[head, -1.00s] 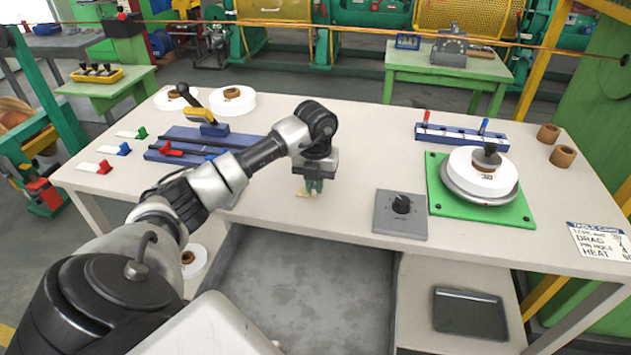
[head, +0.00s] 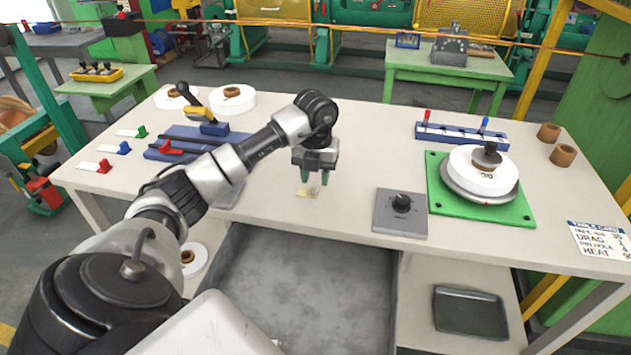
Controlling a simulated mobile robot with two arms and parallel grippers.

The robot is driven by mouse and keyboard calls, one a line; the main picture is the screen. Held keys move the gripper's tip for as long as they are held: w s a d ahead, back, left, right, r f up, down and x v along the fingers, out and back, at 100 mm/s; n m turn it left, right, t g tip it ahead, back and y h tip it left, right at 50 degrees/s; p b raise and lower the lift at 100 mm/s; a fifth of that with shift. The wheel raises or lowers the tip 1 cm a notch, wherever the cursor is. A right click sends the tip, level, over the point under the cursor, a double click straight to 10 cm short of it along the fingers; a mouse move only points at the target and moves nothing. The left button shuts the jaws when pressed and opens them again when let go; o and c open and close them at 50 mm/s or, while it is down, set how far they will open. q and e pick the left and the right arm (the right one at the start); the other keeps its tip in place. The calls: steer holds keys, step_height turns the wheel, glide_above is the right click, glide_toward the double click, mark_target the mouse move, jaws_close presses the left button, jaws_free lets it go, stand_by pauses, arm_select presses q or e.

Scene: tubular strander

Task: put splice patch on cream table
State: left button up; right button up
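The splice patch (head: 307,191) is a small, thin, pale tan piece. It lies flat on the cream table (head: 350,150), near the middle of its front half. My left gripper (head: 315,179) points down just above the patch and partly covers its far side. Its two green fingertips are apart with a gap between them, and nothing shows in that gap. My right gripper is not in the head view.
A grey box with a black knob (head: 400,212) sits right of the patch. A blue fixture (head: 185,142) with levers is to the left. A green plate (head: 440,205) bearing a white roll is further right. A grey open drawer (head: 300,290) is below the front edge.

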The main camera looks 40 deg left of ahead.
mark_target(316, 184)
arm_select(q)
step_height(316, 184, up, 10)
stand_by(0.3)
steer(key=shift+f, duration=0.1)
